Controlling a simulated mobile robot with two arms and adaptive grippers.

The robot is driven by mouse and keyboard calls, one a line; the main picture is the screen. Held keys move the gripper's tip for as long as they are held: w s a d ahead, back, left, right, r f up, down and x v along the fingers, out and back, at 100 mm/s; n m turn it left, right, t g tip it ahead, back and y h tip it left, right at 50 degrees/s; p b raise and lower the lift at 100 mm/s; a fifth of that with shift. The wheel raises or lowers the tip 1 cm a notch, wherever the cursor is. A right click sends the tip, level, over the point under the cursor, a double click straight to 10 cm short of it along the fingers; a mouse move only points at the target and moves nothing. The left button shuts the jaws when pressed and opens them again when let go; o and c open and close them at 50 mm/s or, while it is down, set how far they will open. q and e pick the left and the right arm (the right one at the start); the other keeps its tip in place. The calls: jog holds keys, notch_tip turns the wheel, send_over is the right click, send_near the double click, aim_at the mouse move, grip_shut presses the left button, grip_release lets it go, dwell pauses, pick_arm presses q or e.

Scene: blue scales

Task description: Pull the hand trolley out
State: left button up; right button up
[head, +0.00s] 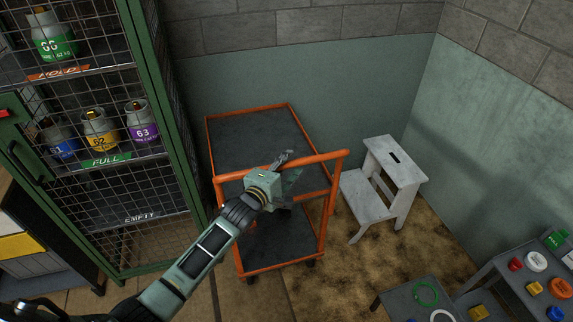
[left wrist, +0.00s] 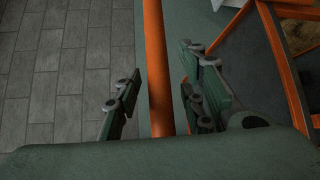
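The hand trolley (head: 258,135) has an orange tube frame and two dark decks, and stands against the back wall. Its orange push handle (head: 325,157) is at the near end. My left gripper (head: 285,170) is at the left-middle part of that handle. In the left wrist view the orange handle bar (left wrist: 157,60) runs between the spread fingers of the left gripper (left wrist: 158,92), with visible gaps on both sides. The gripper is open and not closed on the bar. My right gripper is not in view.
A green mesh cage (head: 165,110) with gas cylinders stands close left of the trolley. A grey-white step stool (head: 395,165) stands close right. A table (head: 495,290) with coloured items is at lower right. Brown floor (head: 345,275) in front of the trolley is clear.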

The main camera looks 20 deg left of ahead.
pick_arm(q)
grip_shut()
jog(key=shift+d, duration=0.1)
dwell(0.4)
